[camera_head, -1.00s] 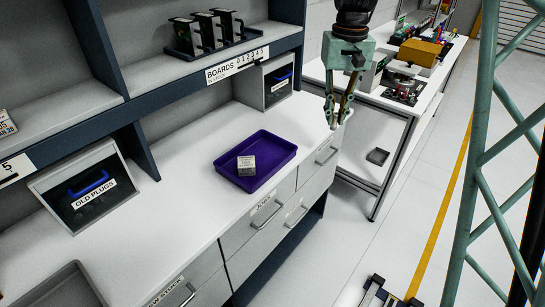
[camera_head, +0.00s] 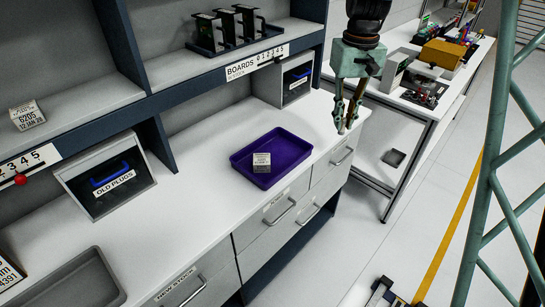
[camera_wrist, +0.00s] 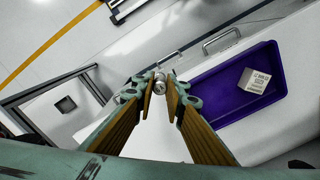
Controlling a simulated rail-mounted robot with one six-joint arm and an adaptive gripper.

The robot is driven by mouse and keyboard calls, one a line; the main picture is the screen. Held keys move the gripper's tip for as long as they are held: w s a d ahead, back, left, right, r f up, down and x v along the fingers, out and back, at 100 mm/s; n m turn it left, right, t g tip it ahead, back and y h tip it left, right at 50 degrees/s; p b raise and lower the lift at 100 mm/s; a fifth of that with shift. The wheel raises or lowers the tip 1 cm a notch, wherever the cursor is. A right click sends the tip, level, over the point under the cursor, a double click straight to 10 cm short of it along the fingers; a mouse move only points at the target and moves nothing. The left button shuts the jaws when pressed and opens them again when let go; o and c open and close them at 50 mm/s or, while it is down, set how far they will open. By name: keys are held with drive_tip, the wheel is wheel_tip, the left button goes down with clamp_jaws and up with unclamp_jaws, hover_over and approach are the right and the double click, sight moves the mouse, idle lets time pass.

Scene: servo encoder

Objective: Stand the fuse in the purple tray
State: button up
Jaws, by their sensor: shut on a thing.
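The purple tray (camera_head: 293,151) lies on the white bench top near its front edge. A small pale box with printed text (camera_head: 262,162) sits inside it. In the wrist view the tray (camera_wrist: 212,108) is right of my fingers, with the box (camera_wrist: 254,80) in its right part. My gripper (camera_head: 343,126) is up to the right of the tray in the head view, pointing down. In the wrist view my gripper (camera_wrist: 161,88) is shut on a small silvery cylinder, the fuse (camera_wrist: 160,84), at its fingertips. The fuse is hard to make out in the head view.
An OLD PLUGS bin (camera_head: 108,178) and a grey tray (camera_head: 75,283) are on the left of the bench. A shelf holds a rack of boards (camera_head: 232,30). A second table (camera_head: 408,102) with equipment stands beyond my gripper. The bench around the purple tray is clear.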

drive_tip(key=shift+s+a+f+n+p, duration=1)
drive_tip(key=shift+s+a+n+p, duration=1.2)
drive_tip(key=shift+a+n, duration=1)
drive_tip(key=shift+s+a+f+n+p, duration=0.95)
drive_tip(key=shift+s+a+n+p, duration=1.25)
drive_tip(key=shift+a, duration=1.65)
drive_tip(key=shift+s+a+f+n+p, duration=1)
drive_tip(key=shift+s+a+n+p, duration=0.8)
drive_tip(key=shift+a+n+p, duration=1.4)
drive_tip(key=shift+w+a+b, duration=0.1)
drive_tip(key=shift+a+b, duration=0.25)
drive_tip(key=shift+b, duration=0.3)
drive_tip(key=p, duration=0.2)
hover_over(284, 151)
drive_tip(key=shift+f, duration=0.75)
drive_tip(key=shift+f, duration=1.75)
drive_tip(key=shift+f, duration=0.15)
